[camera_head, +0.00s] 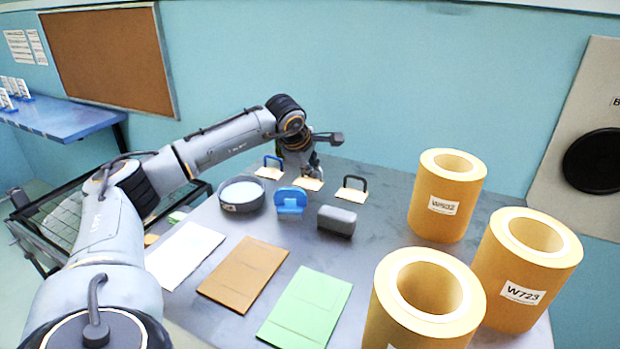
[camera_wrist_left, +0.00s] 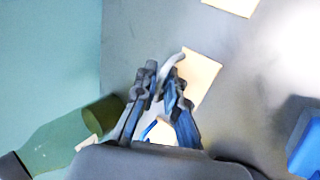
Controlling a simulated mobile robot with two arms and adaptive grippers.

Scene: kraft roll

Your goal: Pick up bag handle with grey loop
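The bag handle with the grey loop shows in the left wrist view as a pale grey loop (camera_wrist_left: 172,63) on a cream card (camera_wrist_left: 201,75). In the head view its card (camera_head: 312,185) shows, with the loop mostly hidden by my left gripper (camera_head: 307,168). In the left wrist view the two fingers (camera_wrist_left: 162,82) are apart, with the loop at the fingertips, near the right finger. I cannot tell whether they touch. A blue-loop handle (camera_head: 272,168) stands to the left and a black-loop handle (camera_head: 352,188) to the right. My right gripper is not in view.
A round tin (camera_head: 242,196), a blue item (camera_head: 290,201) and a dark grey block (camera_head: 337,221) stand in front of the handles. White, brown (camera_head: 243,275) and green (camera_head: 305,308) sheets lie nearer. Large kraft rolls (camera_head: 447,195) fill the right side.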

